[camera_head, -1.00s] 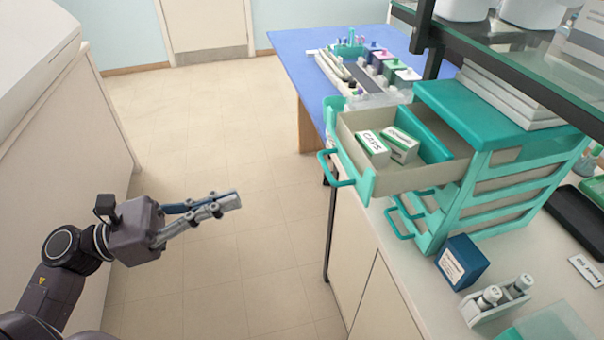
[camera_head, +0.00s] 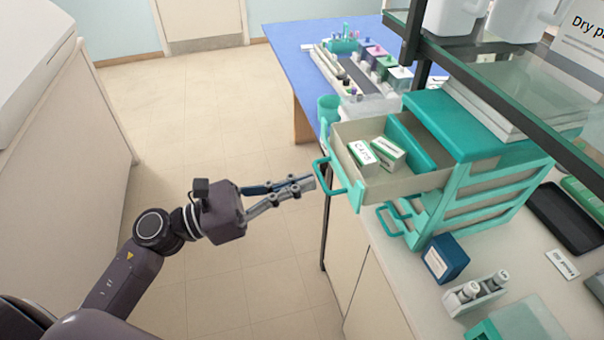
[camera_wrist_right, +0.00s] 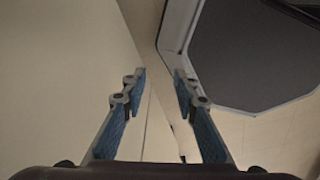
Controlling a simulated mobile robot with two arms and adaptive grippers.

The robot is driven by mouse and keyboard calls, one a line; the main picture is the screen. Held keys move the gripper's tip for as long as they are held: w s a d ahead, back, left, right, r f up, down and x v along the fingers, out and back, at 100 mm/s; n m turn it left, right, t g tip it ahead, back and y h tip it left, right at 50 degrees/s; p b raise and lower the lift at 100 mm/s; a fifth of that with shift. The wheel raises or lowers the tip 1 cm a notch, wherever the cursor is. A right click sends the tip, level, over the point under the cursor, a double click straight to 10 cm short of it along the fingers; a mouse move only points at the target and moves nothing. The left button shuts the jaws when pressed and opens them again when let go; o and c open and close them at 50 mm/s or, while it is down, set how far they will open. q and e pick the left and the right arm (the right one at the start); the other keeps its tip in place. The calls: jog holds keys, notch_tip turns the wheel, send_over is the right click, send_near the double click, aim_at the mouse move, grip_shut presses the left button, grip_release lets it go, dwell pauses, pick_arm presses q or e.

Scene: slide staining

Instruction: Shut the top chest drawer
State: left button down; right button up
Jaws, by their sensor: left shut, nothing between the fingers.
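The teal chest (camera_head: 470,125) stands on the counter at the right in the head view. Its top drawer (camera_head: 400,185) is pulled out to the left and holds two small white-and-green boxes (camera_head: 376,153). The lower drawers look shut. The top drawer's teal handle (camera_head: 327,180) sticks out at its front. My left gripper (camera_head: 309,183) is shut and empty, its tips just left of the handle; I cannot tell if they touch it. My right gripper (camera_wrist_right: 160,85) shows only in the right wrist view, open with nothing between its fingers.
A dark blue box (camera_head: 446,257) and a holder with white bottles (camera_head: 475,293) stand on the counter in front of the chest. A glass shelf (camera_head: 520,90) overhangs the chest. A blue table (camera_head: 300,45) with staining jars is behind. Open floor lies left.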

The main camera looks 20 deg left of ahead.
aim_at(382, 167)
pick_arm(q)
jog(key=shift+w+d, duration=0.1)
jog(key=shift+d, duration=0.05)
jog(key=shift+d, duration=0.1)
jog(key=f+x, duration=0.1)
jog(key=x, duration=0.4)
jog(key=f+x, duration=0.1)
jog(key=x, duration=0.5)
jog(key=f+x, duration=0.1)
jog(key=x, duration=0.4)
jog(key=shift+w+d+r+p, duration=0.15)
jog(key=shift+w+d+p, duration=0.15)
jog(key=shift+d, duration=0.2)
jog(key=shift+r, duration=0.1)
